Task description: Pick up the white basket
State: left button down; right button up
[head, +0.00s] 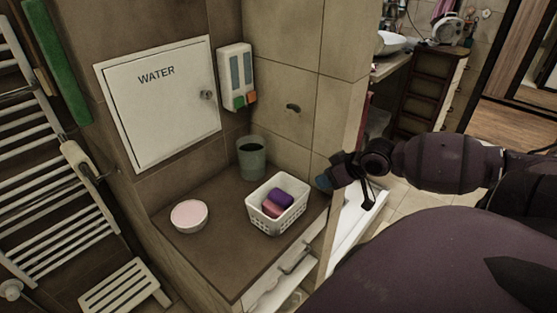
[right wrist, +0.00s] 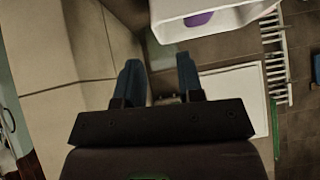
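The white basket (head: 262,219) stands upright on the brown counter (head: 235,262), near its right end. It holds a purple and a pink rolled item (head: 277,202). My right gripper (head: 324,182) is just to the right of the basket, apart from it. In the right wrist view the two blue fingers of my right gripper (right wrist: 158,76) are spread with nothing between them. The basket (right wrist: 232,19) shows there beyond the fingertips, at the top and cut off by the frame edge. My left gripper is in neither view.
A grey-green cup (head: 251,160) stands behind the basket, and a round pink-topped dish (head: 189,215) is to its left. A tiled wall (head: 285,105) with a soap dispenser (head: 236,78) rises behind. The counter's front is bare. An open drawer (head: 290,265) is below.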

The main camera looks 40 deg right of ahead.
aim_at(301, 182)
jog(key=shift+w+d+r+b+x, duration=0.1)
jog(key=shift+w+d+r+x, duration=0.1)
jog(key=shift+x, duration=1.5)
jog(key=shift+w+d+r+b+x, duration=0.15)
jog(key=shift+w+x, duration=0.1)
jog(key=shift+x, duration=1.5)
jog(key=shift+w+d+r+b+x, duration=0.1)
jog(key=shift+w+r+x, duration=0.1)
jog(key=shift+x, duration=1.5)
grip_shut()
